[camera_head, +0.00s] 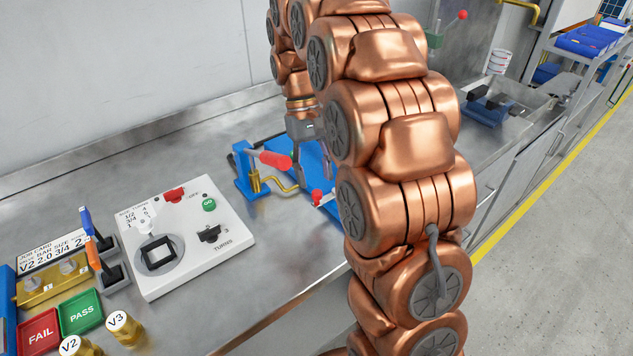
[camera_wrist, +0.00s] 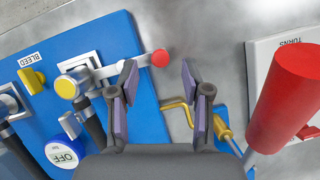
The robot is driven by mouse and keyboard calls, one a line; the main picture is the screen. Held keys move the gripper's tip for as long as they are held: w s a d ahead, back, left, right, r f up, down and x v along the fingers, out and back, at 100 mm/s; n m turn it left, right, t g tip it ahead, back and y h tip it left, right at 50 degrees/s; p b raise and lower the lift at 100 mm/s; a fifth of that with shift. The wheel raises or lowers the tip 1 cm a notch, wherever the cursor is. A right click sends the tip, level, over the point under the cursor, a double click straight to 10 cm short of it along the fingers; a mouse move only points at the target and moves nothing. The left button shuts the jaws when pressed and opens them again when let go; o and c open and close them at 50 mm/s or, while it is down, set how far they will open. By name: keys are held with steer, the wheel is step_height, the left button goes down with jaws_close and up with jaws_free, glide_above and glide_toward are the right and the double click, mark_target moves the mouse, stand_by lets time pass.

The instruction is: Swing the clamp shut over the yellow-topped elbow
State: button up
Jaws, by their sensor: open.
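The yellow-topped elbow (camera_wrist: 66,88) sits on a blue plate (camera_wrist: 125,35) in the wrist view, left of my gripper. The clamp's grey bar (camera_wrist: 112,70) starts beside the elbow and points right, away from the yellow top. It ends in a red ball (camera_wrist: 160,57), which also shows in the head view (camera_head: 317,197). My gripper (camera_wrist: 157,78) is open, with one finger on each side of the ball in the picture. I cannot tell contact or depth. In the head view my arm hides most of the plate.
A red-handled lever (camera_wrist: 285,100) on a blue stand (camera_head: 243,170) rises close to my gripper's right, with a brass pipe (camera_wrist: 180,108) beside it. A white control panel (camera_head: 165,275) stands at the left. Bare steel bench (camera_head: 225,125) lies behind.

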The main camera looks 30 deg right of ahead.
steer(key=shift+v, duration=2)
